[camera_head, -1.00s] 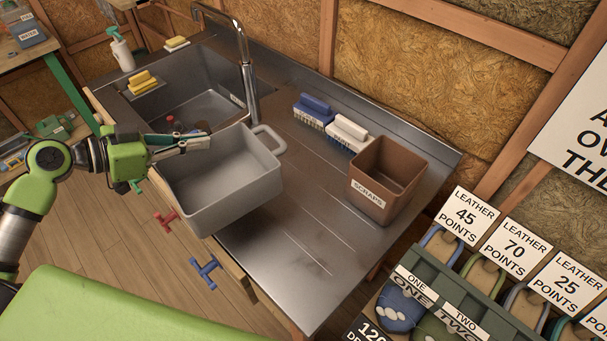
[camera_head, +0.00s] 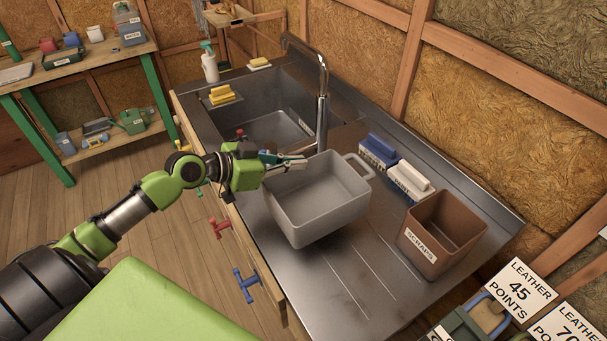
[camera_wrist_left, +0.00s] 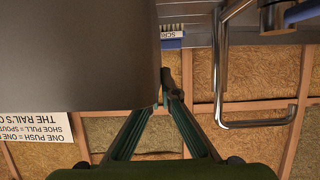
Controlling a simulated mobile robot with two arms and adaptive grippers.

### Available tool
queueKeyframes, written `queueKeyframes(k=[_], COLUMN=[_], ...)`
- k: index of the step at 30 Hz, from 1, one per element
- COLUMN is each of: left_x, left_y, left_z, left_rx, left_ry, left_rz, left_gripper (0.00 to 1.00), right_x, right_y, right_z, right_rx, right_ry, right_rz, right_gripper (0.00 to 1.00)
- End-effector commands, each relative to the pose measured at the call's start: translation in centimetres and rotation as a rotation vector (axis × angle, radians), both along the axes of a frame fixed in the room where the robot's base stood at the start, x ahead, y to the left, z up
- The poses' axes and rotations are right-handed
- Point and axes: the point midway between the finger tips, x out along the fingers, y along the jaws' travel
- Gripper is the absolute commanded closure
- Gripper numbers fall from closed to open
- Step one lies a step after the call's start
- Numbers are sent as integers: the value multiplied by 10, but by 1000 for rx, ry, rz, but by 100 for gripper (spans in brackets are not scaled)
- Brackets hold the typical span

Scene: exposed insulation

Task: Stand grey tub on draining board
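The grey tub (camera_head: 318,208) is a deep, open box with a loop handle on its far right rim. It is over the near left part of the steel draining board (camera_head: 350,290), by the front edge. I cannot tell whether its bottom touches the board. My left gripper (camera_head: 292,163) is shut on the tub's left rim. In the left wrist view, the fingertips (camera_wrist_left: 167,92) meet at the edge of the tub's large grey wall (camera_wrist_left: 75,55). My right gripper is not in view.
A brown scraps bin (camera_head: 440,235) stands right of the tub. The sink (camera_head: 265,110) and tall tap (camera_head: 322,95) are to the left and behind. Bare board lies in front of the bin.

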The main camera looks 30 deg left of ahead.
Motion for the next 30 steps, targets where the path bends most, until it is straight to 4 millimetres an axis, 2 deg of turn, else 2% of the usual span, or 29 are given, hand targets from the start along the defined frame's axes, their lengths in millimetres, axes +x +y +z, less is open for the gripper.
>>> queueKeyframes(k=[9,15,27,29,30], left_x=[7,6,6,5,5], left_y=[-22,-19,-19,-18,-19], left_z=[-24,-50,-57,-56,-56], left_rx=[-3,-3,2,3,3], left_ry=[-2,-1,-2,0,0], left_rz=[1,3,1,1,1], left_gripper=[100,100,100,82,79], right_x=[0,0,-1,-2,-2], right_y=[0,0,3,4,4], right_z=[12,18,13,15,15], right_rx=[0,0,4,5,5], right_ry=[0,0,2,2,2], right_rz=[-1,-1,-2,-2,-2], right_gripper=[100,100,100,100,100])
